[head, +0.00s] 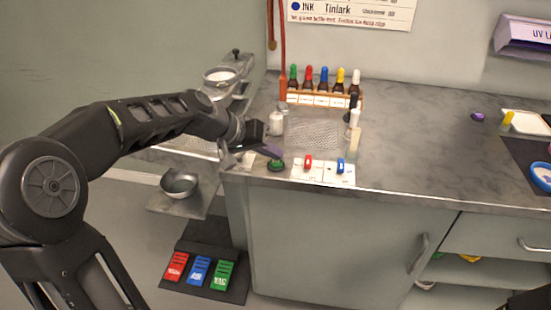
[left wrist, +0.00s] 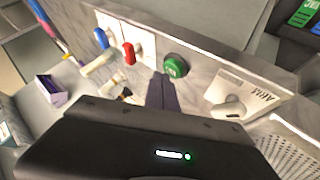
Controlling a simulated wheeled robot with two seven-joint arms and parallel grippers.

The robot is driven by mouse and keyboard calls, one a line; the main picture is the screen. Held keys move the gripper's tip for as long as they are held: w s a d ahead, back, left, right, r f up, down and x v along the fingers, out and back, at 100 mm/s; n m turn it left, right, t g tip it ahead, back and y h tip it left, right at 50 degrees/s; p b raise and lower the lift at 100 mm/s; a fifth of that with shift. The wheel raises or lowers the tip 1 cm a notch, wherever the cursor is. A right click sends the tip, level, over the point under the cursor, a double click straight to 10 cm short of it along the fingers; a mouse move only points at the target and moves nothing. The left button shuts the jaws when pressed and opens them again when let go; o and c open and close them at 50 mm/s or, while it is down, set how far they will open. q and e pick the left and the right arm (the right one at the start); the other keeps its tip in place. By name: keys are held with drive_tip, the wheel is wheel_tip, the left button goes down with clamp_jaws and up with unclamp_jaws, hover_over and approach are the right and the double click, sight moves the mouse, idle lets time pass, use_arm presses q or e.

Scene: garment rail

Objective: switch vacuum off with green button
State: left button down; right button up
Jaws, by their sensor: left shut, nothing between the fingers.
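A round green button (head: 276,165) sits at the counter's front left edge. It also shows in the left wrist view (left wrist: 176,66), with small marking on its top that I cannot read. My left gripper (head: 272,152) is shut and empty, reaching in from the left with its tips just behind the button. In the left wrist view the closed fingertips (left wrist: 161,82) point toward the button's near side. I cannot tell whether they touch it. My right gripper is not in view.
Red (head: 308,163) and blue (head: 340,166) switches on white plates stand right of the button. A rack of ink bottles (head: 322,98) is behind. Red, blue and green pedals lie on the floor, the green pedal (head: 221,276) seemingly marked VAC. A bowl (head: 179,184) sits lower left.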

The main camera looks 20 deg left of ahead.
sight(272, 163)
use_arm(q)
wheel_tip(272, 163, up, 5)
drive_tip(key=p, duration=0.3)
drive_tip(key=shift+r, duration=0.15)
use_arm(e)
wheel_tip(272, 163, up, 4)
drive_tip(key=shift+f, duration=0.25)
